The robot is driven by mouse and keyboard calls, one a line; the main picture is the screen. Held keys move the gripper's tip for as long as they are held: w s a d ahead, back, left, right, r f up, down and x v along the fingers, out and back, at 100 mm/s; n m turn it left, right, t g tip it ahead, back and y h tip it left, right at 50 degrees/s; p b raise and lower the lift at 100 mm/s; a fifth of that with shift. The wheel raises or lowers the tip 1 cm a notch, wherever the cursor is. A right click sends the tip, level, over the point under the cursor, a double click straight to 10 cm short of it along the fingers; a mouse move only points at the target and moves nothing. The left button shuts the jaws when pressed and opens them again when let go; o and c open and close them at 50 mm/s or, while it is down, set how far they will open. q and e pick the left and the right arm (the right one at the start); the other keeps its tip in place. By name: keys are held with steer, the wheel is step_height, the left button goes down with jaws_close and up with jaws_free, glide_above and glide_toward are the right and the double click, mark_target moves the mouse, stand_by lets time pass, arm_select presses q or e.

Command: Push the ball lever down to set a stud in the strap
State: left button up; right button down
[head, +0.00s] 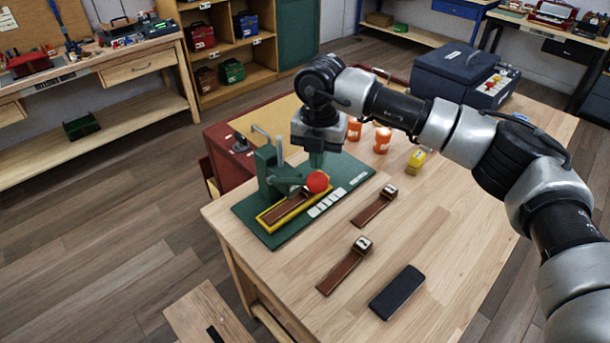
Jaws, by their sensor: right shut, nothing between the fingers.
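A green press (266,172) stands on a green base plate (332,197) near the table's left edge. Its lever ends in a red ball (317,182). A brown strap (285,210) lies in a yellow-edged holder on the plate. My right gripper (316,163) points down right above the red ball, fingers shut and empty. Whether its tips touch the ball I cannot tell. The arm comes in from the right. The press's working point over the strap is partly hidden by the lever, so I cannot see a stud. My left gripper is out of view.
Two brown straps with metal buckles (345,265) (373,206) and a dark flat case (397,292) lie at the front. Orange cups (382,140), a yellow item (416,160) and a dark blue machine (456,75) stand behind. The table's right front is clear.

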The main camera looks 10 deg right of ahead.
mark_target(325, 185)
steer(key=shift+f, duration=0.2)
steer(key=shift+f+b, duration=1.35)
steer(key=shift+s, duration=0.1)
steer(key=shift+s+d+f+b, duration=0.2)
steer(key=shift+f+b, duration=0.15)
steer(key=shift+f, duration=0.05)
steer(key=shift+s+d+f+b, duration=0.2)
steer(key=shift+f+b, duration=0.1)
steer(key=shift+f, duration=0.2)
steer(key=shift+s+d+f+b, duration=0.1)
steer(key=shift+s+f+b, duration=0.1)
steer(key=shift+f+b, duration=0.25)
steer(key=shift+s+d+f+b, duration=0.1)
steer(key=shift+s+f+b, duration=0.1)
steer(key=shift+f+b, duration=0.15)
steer(key=shift+f, duration=0.1)
